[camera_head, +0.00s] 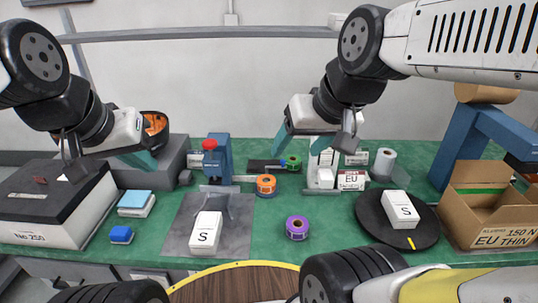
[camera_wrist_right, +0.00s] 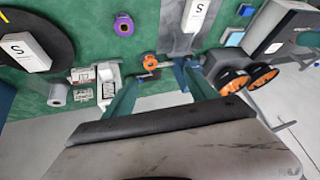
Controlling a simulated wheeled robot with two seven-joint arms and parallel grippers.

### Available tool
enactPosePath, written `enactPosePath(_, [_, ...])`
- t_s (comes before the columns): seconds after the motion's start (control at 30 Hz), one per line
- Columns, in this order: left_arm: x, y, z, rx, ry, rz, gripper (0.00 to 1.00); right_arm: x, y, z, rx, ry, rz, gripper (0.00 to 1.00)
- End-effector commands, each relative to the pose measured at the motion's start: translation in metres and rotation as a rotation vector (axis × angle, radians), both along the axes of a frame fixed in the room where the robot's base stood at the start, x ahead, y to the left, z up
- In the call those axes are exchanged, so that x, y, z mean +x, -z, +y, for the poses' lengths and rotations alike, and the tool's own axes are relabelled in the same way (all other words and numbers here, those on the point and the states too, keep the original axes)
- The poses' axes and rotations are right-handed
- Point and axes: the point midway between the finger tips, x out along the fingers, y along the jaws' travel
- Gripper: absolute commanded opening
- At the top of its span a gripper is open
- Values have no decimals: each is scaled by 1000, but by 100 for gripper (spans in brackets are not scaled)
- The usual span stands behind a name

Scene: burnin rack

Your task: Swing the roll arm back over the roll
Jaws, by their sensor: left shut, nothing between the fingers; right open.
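An orange roll (camera_head: 266,185) stands on the green bench right of a blue post with a red knob (camera_head: 217,158); a thin grey bar (camera_head: 245,178) reaches between them. The orange roll also shows in the right wrist view (camera_wrist_right: 149,61). A green roll (camera_head: 293,162) lies behind it by a dark plate (camera_head: 260,166). I cannot tell for sure which bar is the roll arm. My right gripper (camera_head: 300,150) is open and empty above the back of the bench; in the wrist view its fingers (camera_wrist_right: 155,73) spread toward the orange roll. My left gripper (camera_head: 150,168) is shut and empty, left of the blue post.
A purple roll (camera_head: 297,228), a white S box (camera_head: 206,233) on a grey mat (camera_head: 175,235) and a black turntable (camera_head: 375,232) stand in front. A white device (camera_head: 320,178) and a white roll (camera_head: 384,164) stand behind. A cardboard box (camera_head: 490,210) is at right.

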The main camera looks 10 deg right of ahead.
Motion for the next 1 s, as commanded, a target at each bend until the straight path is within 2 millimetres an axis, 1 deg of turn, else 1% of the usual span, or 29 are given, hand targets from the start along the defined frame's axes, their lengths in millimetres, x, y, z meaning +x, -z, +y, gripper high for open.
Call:
enactPosePath(0.03, [0, 0, 0, 0, 0, 0, 0, 3, -1, 0, -1, -1, 3, 54])
enactPosePath(0.17, [0, 0, 0, 0, 0, 0, 0, 20, -5, -2, -7, -9, 12, 29])
enactPosePath(0.2, [0, 0, 0, 0, 0, 0, 0, 28, -7, -2, -9, -13, 16, 21])
enactPosePath(0.27, [0, 0, 0, 0, 0, 0, 0, 42, -9, -4, -16, -22, 22, 9])
enactPosePath(0.3, [0, 0, 0, 0, 0, 0, 0, 53, -10, -4, -19, -25, 28, 1])
enactPosePath(0.33, [0, 0, 0, 0, 0, 0, 0, 60, -11, -5, -22, -30, 32, 0])
enactPosePath(0.5, [0, 0, 0, 0, 0, 0, 0, 107, -10, -10, -41, -53, 50, 0])
enactPosePath(0.67, [0, 0, 0, 0, 0, 0, 0, 151, -3, -15, -61, -74, 68, 0])
enactPosePath(0.87, [0, 0, 0, 0, 0, 0, 0, 207, 17, -22, -88, -101, 92, 0])
enactPosePath(1.0, [0, 0, 0, 0, 0, 0, 0, 244, 37, -27, -108, -121, 110, 0])
